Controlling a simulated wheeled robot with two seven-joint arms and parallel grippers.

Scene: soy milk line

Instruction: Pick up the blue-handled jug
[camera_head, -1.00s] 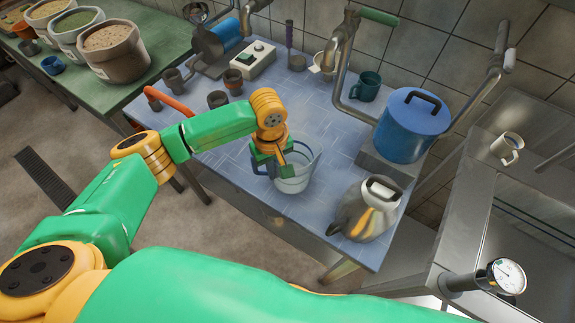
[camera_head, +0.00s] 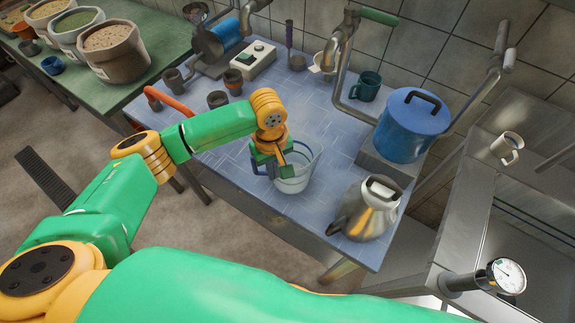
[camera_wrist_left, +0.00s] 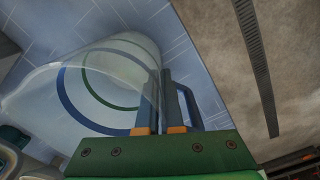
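The jug (camera_head: 294,181) is a clear, whitish vessel with blue trim, upright on the blue-tiled table. My left gripper (camera_head: 274,164) is down at its left side, by the handle. In the left wrist view the jug (camera_wrist_left: 105,85) shows blue and green rings, and its blue handle (camera_wrist_left: 189,108) is right beside the fingers. The left gripper's two fingers (camera_wrist_left: 158,108) stand a small gap apart at the jug's edge. Whether they clasp the handle cannot be told. My right gripper is not in view.
A steel kettle (camera_head: 368,208) stands close to the jug's right. A blue pot (camera_head: 411,128) and a green mug (camera_head: 366,87) are behind. Small dark cups (camera_head: 218,100) and a switch box (camera_head: 250,60) stand at the back left. Tabletop behind the jug is clear.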

